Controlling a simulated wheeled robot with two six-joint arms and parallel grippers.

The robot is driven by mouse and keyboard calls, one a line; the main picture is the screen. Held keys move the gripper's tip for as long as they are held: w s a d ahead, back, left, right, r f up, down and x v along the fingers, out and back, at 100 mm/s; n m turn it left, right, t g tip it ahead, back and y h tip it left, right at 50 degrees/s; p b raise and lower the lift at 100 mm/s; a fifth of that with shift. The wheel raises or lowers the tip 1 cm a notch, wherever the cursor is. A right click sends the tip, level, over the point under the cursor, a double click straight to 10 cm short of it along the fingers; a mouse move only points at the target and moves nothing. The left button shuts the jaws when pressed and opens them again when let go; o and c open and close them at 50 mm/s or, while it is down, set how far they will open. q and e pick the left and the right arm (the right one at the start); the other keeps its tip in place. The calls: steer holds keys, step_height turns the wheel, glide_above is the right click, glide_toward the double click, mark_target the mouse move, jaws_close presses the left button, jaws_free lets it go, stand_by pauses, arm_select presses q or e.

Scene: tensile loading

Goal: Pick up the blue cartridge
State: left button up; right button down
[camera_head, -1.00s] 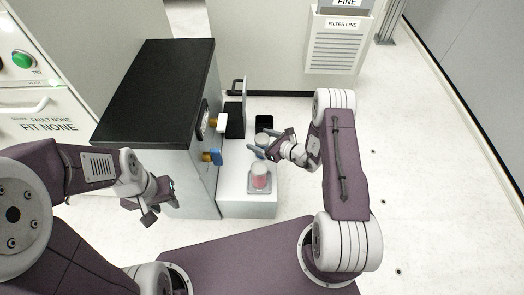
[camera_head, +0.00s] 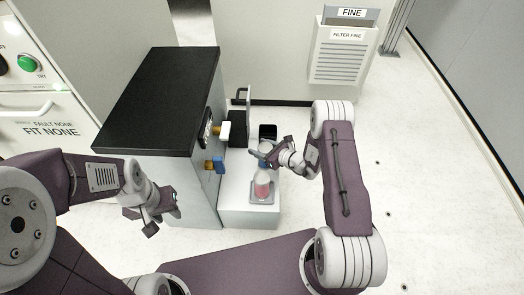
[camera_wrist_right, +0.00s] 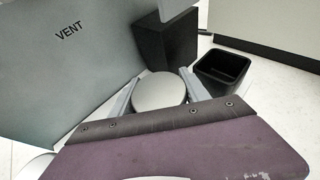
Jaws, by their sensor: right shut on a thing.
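My right gripper (camera_head: 262,157) reaches in from the right over the low white bench beside the black-topped cabinet. It is shut on the blue cartridge (camera_head: 265,163), which is partly hidden by the fingers. In the right wrist view, a round pale grey top (camera_wrist_right: 158,90) sits between the two fingers of the right gripper (camera_wrist_right: 160,95); the cartridge's sides are hidden there. A red cartridge (camera_head: 262,189) stands upright on a small grey pad just in front. My left gripper (camera_head: 162,213) is open and empty, left of the bench in front of the cabinet.
The black-topped cabinet (camera_head: 160,95) has a white knob (camera_head: 223,130) and a blue handle (camera_head: 219,166) on its side. A black open box (camera_head: 267,131) stands behind the cartridge, also in the wrist view (camera_wrist_right: 222,72). A filter bin (camera_head: 342,55) hangs on the back wall.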

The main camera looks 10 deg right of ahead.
step_height(320, 180, up, 5)
steer(key=p, duration=0.3)
steer(key=shift+p, duration=0.3)
steer(key=s+d+r+p, duration=0.5)
steer(key=s+d, duration=0.1)
steer(key=d, duration=0.3)
steer(key=shift+d+r, duration=0.4)
